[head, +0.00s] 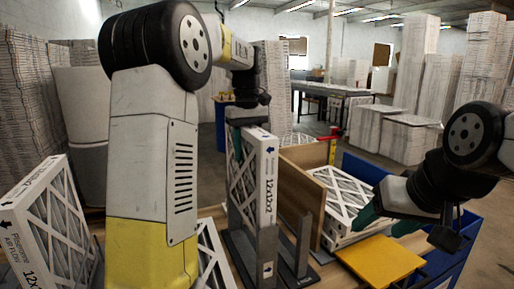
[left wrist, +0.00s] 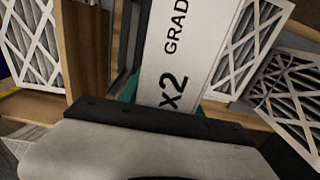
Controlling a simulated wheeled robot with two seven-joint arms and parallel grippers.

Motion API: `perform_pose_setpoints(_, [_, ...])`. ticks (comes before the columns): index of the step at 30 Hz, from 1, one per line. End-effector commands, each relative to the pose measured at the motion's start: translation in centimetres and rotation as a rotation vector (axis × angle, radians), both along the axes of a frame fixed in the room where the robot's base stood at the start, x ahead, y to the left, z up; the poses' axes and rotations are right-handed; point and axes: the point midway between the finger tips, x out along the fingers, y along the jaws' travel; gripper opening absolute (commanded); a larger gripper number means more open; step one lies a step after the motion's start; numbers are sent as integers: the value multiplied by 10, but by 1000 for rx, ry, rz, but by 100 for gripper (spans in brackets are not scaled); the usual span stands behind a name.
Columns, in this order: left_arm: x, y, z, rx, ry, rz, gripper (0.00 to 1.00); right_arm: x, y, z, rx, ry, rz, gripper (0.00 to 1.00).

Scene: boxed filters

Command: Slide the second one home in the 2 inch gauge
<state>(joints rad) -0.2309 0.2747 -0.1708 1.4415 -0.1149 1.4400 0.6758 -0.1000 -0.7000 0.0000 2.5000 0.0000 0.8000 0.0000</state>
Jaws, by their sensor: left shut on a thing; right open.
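My left gripper (head: 250,118) is shut on the top of a white-framed pleated filter (head: 268,185), marked 12x12x2. The filter stands upright with its lower part at the grey gauge (head: 300,262), which has upright plates on a base. Whether it is fully seated is hidden. In the left wrist view the filter's printed edge (left wrist: 178,62) shows close up, with a teal finger (left wrist: 128,88) beside it. My right gripper (head: 388,220) is open and empty, right of the gauge, above a yellow board.
A wooden divider (head: 306,180) stands just right of the gauge. Beyond it lie flat filters (head: 340,190), a yellow board (head: 380,262) and a blue bin (head: 362,168). A large filter (head: 50,225) stands at the left.

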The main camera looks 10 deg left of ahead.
Motion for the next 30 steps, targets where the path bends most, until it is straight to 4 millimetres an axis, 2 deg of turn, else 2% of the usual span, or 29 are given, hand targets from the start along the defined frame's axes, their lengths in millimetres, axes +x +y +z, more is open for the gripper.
perform_pose_setpoints(12, [0,0,-12,0,0,0,0,0,0,0,0,0,0,62])
perform_pose_setpoints(30, [0,0,-12,0,0,0,0,0,0,0,0,0,0,62])
